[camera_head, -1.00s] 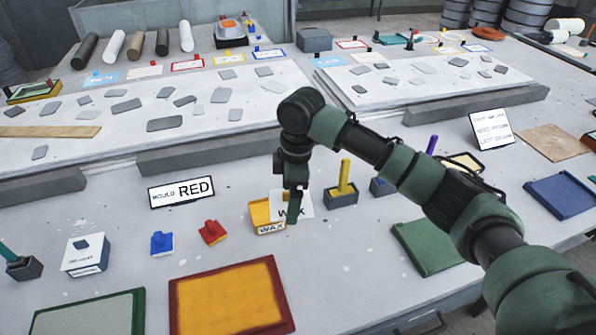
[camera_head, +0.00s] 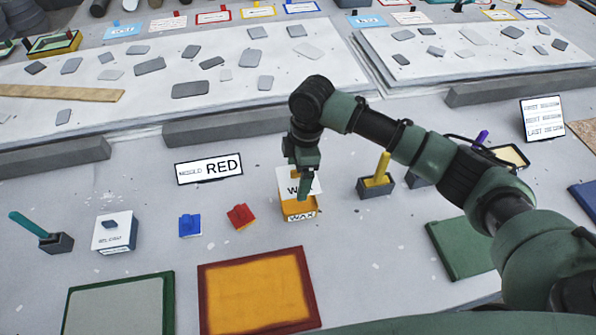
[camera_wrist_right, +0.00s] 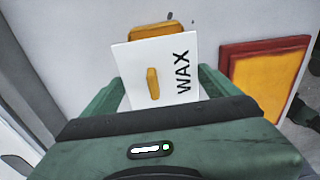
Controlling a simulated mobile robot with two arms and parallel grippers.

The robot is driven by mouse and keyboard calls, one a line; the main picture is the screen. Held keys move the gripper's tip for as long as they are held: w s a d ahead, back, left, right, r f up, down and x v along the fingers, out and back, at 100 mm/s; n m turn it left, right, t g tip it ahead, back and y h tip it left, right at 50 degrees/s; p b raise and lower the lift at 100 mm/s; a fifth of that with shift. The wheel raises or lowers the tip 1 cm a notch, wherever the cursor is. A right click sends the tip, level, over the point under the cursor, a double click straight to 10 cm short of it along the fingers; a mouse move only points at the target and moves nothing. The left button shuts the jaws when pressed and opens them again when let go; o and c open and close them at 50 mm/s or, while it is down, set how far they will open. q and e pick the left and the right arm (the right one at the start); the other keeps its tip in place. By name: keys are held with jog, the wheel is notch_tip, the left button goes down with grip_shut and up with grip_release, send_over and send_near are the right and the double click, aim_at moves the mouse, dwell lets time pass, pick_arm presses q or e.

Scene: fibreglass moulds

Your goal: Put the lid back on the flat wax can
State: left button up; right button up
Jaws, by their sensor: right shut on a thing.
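The flat wax can (camera_head: 299,209) is a low yellow-orange box with a white WAX label on its front, standing on the table. Its lid (camera_head: 285,183) is a white square plate marked WAX. My right gripper (camera_head: 305,188) is shut on the lid and holds it over the can, partly hiding the can top. In the right wrist view the lid (camera_wrist_right: 128,65), with a small yellow handle, is between my green fingers (camera_wrist_right: 160,88), and part of the can (camera_wrist_right: 160,31) shows past its edge. Whether lid and can touch, I cannot tell. My left gripper is out of view.
A red block (camera_head: 241,216) and a blue block (camera_head: 189,226) stand left of the can. A grey holder with a yellow handle (camera_head: 376,182) stands right. An orange mould with a red rim (camera_head: 207,300) lies in front. A MOULD RED sign (camera_head: 209,167) stands behind.

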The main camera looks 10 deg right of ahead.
jog(key=shift+f, duration=0.55)
jog(key=shift+f+b, duration=0.9)
jog(key=shift+f, duration=1.7)
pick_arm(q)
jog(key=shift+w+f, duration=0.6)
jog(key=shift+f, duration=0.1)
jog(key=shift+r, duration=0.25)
pick_arm(e)
jog(key=shift+f, duration=0.15)
pick_arm(q)
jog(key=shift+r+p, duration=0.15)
jog(key=shift+p, duration=0.2)
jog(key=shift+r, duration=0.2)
pick_arm(e)
jog(key=shift+f, duration=0.25)
